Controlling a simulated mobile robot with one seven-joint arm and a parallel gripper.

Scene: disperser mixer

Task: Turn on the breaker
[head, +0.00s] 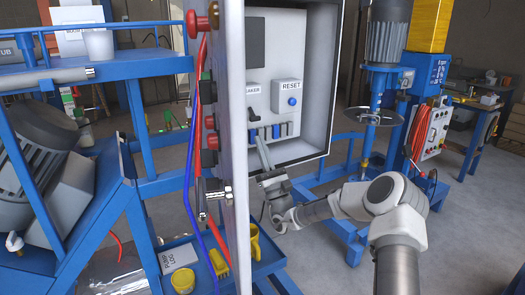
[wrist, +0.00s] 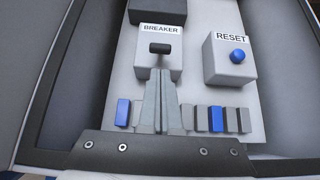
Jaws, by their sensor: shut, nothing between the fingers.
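The breaker (wrist: 146,76) is a light grey box labelled BREAKER with a black switch lever (wrist: 160,48). It sits on the back panel of an open electrical cabinet (head: 325,80). In the head view the breaker (head: 253,97) is partly cut off by the cabinet's open door. My gripper (wrist: 160,72) is shut and empty. Its fingertips point at the breaker, just below the black lever in the wrist view. I cannot tell whether they touch it. In the head view my gripper (head: 262,142) reaches into the lower part of the cabinet.
A RESET box (head: 290,98) with a blue button (wrist: 237,56) is right of the breaker. A row of grey and blue modules (wrist: 215,118) lies below. The open cabinet door (head: 235,150) stands close left of my arm. A blue mixer (head: 385,60) stands behind right.

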